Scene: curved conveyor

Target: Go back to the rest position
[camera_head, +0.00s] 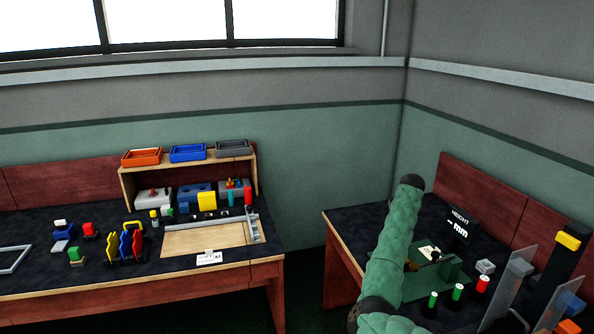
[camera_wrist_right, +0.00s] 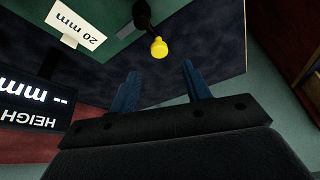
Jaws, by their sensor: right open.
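My right arm, in a green sleeve, stands over the right-hand table (camera_head: 345,222) in the head view. In the right wrist view my right gripper (camera_wrist_right: 161,88) has its two blue fingers spread apart with nothing between them. Beyond the fingertips is a yellow round knob (camera_wrist_right: 159,48) on a dark stem, apart from the fingers. My left gripper is in neither view.
A black height display (camera_head: 460,222) showing "-- mm" stands on the right table; it also shows in the wrist view (camera_wrist_right: 35,105), near a "20 mm" card (camera_wrist_right: 78,25). Green and red posts (camera_head: 457,292) and clear panels stand at right. The left bench (camera_head: 130,285) holds tools and bins.

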